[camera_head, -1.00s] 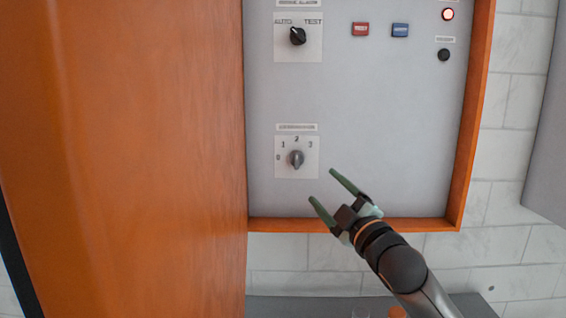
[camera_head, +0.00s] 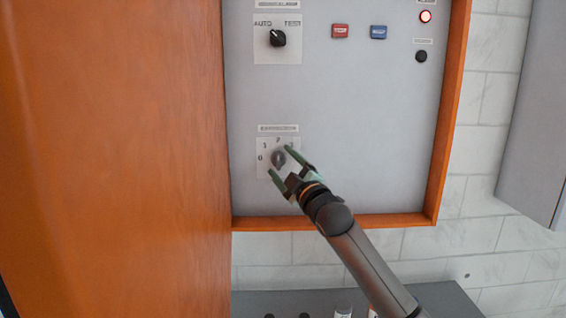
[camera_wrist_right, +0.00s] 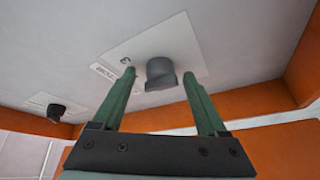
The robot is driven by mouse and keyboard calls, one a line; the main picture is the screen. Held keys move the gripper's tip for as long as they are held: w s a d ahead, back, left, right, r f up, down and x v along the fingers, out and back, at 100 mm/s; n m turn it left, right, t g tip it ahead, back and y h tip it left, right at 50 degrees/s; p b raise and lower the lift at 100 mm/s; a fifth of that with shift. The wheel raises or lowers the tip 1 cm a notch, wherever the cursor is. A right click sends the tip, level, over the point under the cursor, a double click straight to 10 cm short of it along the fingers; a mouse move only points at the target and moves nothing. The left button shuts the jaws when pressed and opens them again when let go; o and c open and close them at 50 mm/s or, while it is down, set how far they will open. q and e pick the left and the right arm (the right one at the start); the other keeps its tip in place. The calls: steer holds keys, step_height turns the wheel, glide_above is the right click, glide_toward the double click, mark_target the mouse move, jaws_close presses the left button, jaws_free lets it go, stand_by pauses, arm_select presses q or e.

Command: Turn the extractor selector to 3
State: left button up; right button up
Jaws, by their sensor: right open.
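The extractor selector is a dark grey knob (camera_head: 278,157) on a white plate (camera_head: 263,145) low on the grey panel. In the right wrist view the knob (camera_wrist_right: 161,73) sits between the fingertips, with a visible gap on each side. My left gripper is not in view.
Above are the AUTO/TEST selector (camera_head: 278,38), a red button (camera_head: 340,31), a blue button (camera_head: 378,32), a lit red lamp (camera_head: 426,16) and a black button (camera_head: 421,56). An orange frame (camera_head: 340,221) edges the panel. An orange door (camera_head: 110,150) stands at left.

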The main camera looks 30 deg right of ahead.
steer(key=shift+w, duration=0.1)
steer(key=shift+c, duration=0.3)
steer(key=shift+r, duration=0.1)
jaws_close()
